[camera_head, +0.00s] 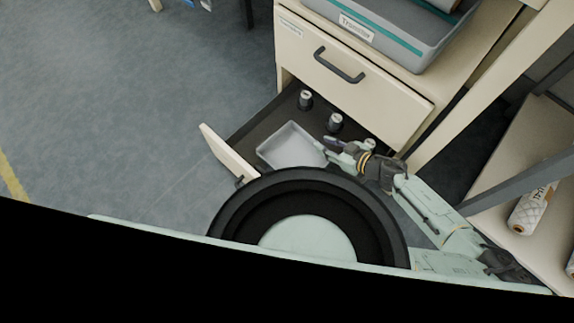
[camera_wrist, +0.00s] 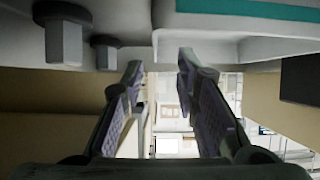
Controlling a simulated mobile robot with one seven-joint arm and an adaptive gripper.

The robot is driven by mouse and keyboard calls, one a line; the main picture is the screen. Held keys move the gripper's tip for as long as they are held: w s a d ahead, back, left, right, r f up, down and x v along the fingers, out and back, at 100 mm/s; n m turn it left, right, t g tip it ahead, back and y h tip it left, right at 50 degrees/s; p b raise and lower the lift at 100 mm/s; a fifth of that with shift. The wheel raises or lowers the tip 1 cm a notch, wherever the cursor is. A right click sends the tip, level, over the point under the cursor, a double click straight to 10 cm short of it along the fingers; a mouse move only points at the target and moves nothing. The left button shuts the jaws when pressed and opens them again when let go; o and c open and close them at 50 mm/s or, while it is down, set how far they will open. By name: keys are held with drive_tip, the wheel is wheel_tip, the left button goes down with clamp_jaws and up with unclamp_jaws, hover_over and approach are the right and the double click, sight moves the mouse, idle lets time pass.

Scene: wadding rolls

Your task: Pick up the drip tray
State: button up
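The drip tray, a shallow pale grey rectangular tray (camera_head: 290,147), lies in the open drawer (camera_head: 246,133) in the head view. My gripper (camera_head: 329,148) is at the tray's right end, with its fingers pointing left toward it. In the wrist view, the two fingers of my gripper (camera_wrist: 159,63) stand apart with a gap between them. A pale grey surface that looks like the tray (camera_wrist: 215,22) fills the upper right there, close to the fingertips. I cannot tell whether a finger touches it or whether its wall lies between them.
The closed drawer front (camera_head: 350,85) and a grey bin (camera_head: 400,40) are above. Floor (camera_head: 120,110) at left is clear.

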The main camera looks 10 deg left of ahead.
drive_tip(key=shift+w+b+x, duration=0.15)
drive_tip(key=shift+b+x, duration=0.45)
drive_tip(key=shift+x, duration=0.95)
drive_tip(key=shift+w+b+x, duration=0.15)
drive_tip(key=shift+b+x, duration=0.45)
drive_tip(key=shift+x, duration=0.95)
drive_tip(key=shift+d, duration=0.15)
drive_tip(key=shift+c, duration=0.4)
clamp_jaws()
drive_tip(key=shift+r, duration=0.1)
